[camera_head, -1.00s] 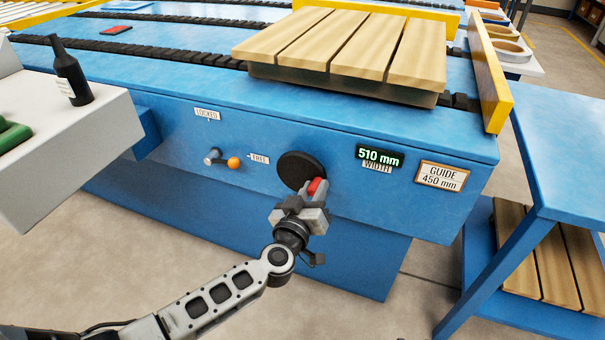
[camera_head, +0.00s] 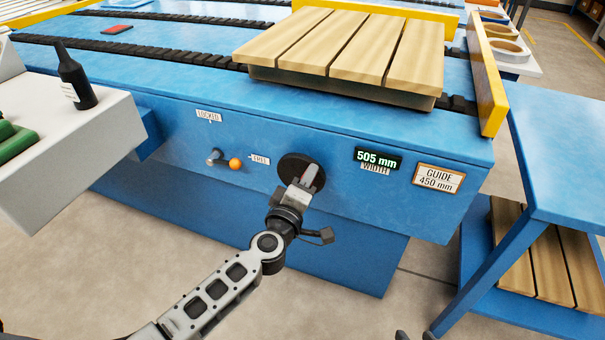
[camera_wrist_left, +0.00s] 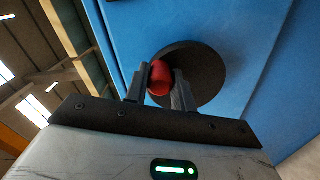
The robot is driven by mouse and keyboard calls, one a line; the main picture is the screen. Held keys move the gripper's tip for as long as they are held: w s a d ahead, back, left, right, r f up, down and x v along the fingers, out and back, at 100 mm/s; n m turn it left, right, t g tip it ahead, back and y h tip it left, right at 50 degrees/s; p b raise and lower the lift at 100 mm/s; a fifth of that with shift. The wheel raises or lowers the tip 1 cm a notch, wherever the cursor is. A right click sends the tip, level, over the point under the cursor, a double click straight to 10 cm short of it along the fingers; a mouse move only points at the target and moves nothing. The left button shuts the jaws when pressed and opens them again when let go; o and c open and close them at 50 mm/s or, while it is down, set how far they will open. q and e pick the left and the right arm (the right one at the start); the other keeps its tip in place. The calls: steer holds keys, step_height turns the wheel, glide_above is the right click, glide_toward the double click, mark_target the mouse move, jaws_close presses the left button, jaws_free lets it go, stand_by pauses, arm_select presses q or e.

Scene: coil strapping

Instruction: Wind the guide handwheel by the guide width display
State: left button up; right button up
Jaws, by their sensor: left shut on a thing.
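The guide handwheel (camera_head: 291,166) is a dark disc on the blue front panel, partly hidden behind my left gripper (camera_head: 306,184). My left gripper is shut on the wheel's red knob, with a finger on each side of it. In the left wrist view the red knob (camera_wrist_left: 160,78) sits between the fingers, and the dark wheel (camera_wrist_left: 205,72) is behind it. The guide width display (camera_head: 378,159) reads 505 mm in green. The sign (camera_head: 438,178) to its right reads GUIDE 450 mm.
A lever with an orange knob (camera_head: 236,164) is left of the wheel, between LOCKED and FREE labels. A wooden pallet (camera_head: 345,45) lies on the conveyor between yellow guides. A grey stand with a dark bottle (camera_head: 75,80) is at left. A blue table (camera_head: 560,150) is at right.

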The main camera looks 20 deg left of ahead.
mark_target(291, 163)
arm_select(q)
steer(key=shift+a, duration=0.1)
steer(key=n, duration=0.2)
steer(key=a+n, duration=0.1)
steer(key=shift+r+n, duration=0.4)
steer(key=shift+a, duration=0.1)
steer(key=n, duration=0.1)
steer(key=a+n, duration=0.1)
steer(key=n, duration=0.2)
steer(key=shift+a+r+n, duration=0.15)
steer(key=shift+a+n, duration=0.15)
steer(key=shift+a, duration=0.1)
steer(key=n, duration=0.1)
steer(key=a+n, duration=0.1)
steer(key=n, duration=0.1)
steer(key=a+n, duration=0.1)
steer(key=n, duration=0.1)
steer(key=shift+f, duration=0.25)
